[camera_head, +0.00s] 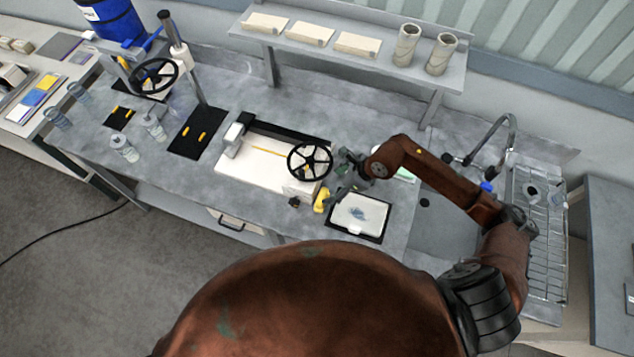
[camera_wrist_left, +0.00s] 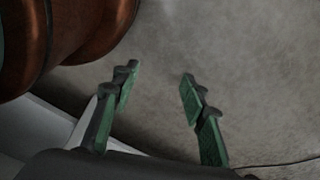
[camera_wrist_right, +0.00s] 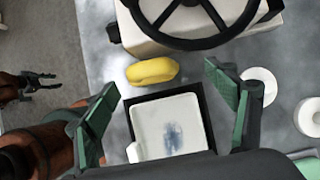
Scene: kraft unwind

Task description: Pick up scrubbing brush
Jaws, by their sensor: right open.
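No object shows clear bristles, so I cannot tell for sure which thing is the scrubbing brush. A yellow rounded object (camera_head: 321,200) lies on the grey counter between the handwheel device and a white tray; the right wrist view shows it too (camera_wrist_right: 152,71). My right gripper (camera_head: 336,181) is open and empty above the counter by the yellow object; its spread fingers (camera_wrist_right: 160,82) frame that object in the right wrist view. My left gripper (camera_wrist_left: 160,73) is open and empty over the floor. It also shows at the left in the right wrist view (camera_wrist_right: 42,80).
The white tray with a blue smudge (camera_head: 345,216) lies in a dark frame beside the yellow object. The black handwheel (camera_head: 310,146) stands on the cream device close behind. A small dark knob (camera_head: 294,202) is at its left. The sink (camera_head: 440,225) is at right.

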